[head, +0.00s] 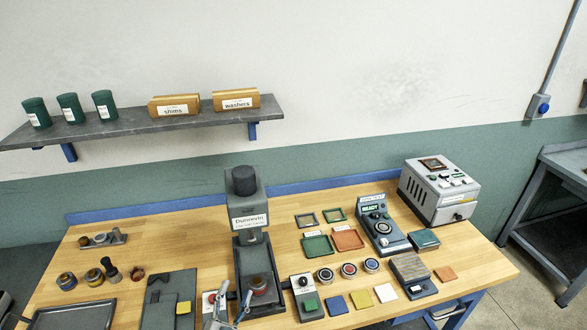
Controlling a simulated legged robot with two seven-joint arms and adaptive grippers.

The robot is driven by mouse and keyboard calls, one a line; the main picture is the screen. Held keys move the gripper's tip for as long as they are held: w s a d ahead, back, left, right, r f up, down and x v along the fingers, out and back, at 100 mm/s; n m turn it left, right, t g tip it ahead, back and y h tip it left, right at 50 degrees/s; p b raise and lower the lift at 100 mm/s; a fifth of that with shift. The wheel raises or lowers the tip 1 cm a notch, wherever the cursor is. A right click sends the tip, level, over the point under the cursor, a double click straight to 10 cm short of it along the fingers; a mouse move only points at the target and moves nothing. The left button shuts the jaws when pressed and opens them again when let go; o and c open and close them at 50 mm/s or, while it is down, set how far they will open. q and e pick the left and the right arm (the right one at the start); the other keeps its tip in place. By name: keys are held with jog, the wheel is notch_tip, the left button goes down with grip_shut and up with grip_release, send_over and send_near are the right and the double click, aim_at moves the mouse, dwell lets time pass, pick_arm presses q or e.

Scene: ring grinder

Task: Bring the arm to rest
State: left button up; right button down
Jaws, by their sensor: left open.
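My left gripper (231,308) shows at the bottom edge of the head view, in front of the grey press labelled Dunrevin (250,222). Its fingers are apart and I see nothing held between them. A round part with a reddish base (259,286) sits on the press bed just beyond the fingers; I cannot tell whether they touch it. Most of my left arm is cut off below the frame. My right gripper is not in view.
Close by stand a control box with a green button (306,298) and a dark plate with a yellow block (183,307). A tester reading READY (379,226) and a grey machine (438,191) stand right. A wall shelf (150,125) hangs behind. Bare wood (180,239) lies left of the press.

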pick_arm(q)
jog(key=s+a+f+n+g+y, duration=0.3)
jog(key=s+a+f+n+g, duration=0.1)
jog(key=f, duration=0.5)
jog(key=s+a+f+n+g+y, duration=0.3)
jog(key=f+g, duration=0.2)
jog(key=f, duration=0.5)
jog(key=s+f+n+g+h, duration=0.1)
jog(key=s+f+g, duration=0.4)
jog(key=s, duration=0.4)
jog(key=s+f+n+g, duration=0.1)
jog(key=s+f+g, duration=0.2)
jog(key=s+f, duration=0.5)
jog(key=s+f+g, duration=0.1)
jog(key=s+f, duration=0.1)
jog(key=f, duration=1.1)
jog(key=s+f+g, duration=0.1)
jog(key=s+f, duration=0.1)
jog(key=f, duration=1.2)
jog(key=s+a+f, duration=0.2)
jog(key=s+f, duration=1)
jog(key=s, duration=0.4)
jog(key=shift+a+f+m+g, duration=0.3)
jog(key=shift+a+f, duration=0.1)
jog(key=shift+s, duration=0.1)
